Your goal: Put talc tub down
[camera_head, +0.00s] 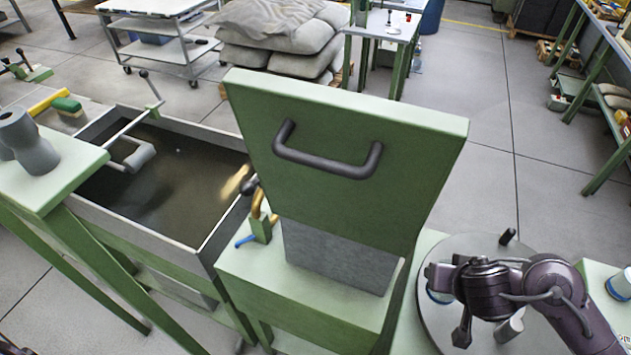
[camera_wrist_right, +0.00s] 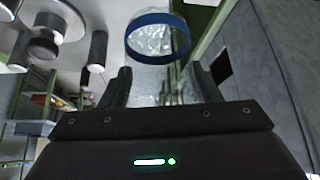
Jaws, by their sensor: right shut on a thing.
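The talc tub (camera_head: 440,282), pale with a blue band, is mostly hidden by my right gripper (camera_head: 446,278) in the head view. In the right wrist view, the tub (camera_wrist_right: 158,72) looks clear and whitish with a blue ring at its end. It stands between the two dark fingers of my right gripper (camera_wrist_right: 162,85), which is shut on it. The tub is over the left part of a round grey plate (camera_head: 465,325). I cannot tell whether it touches the plate. My left gripper is not in view.
A green machine panel with a dark handle (camera_head: 325,160) stands left of the plate. A short dark peg (camera_head: 507,237) rises from the plate's far side. Another white container with a blue band (camera_head: 621,284) is at the right edge. A water trough (camera_head: 165,180) lies left.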

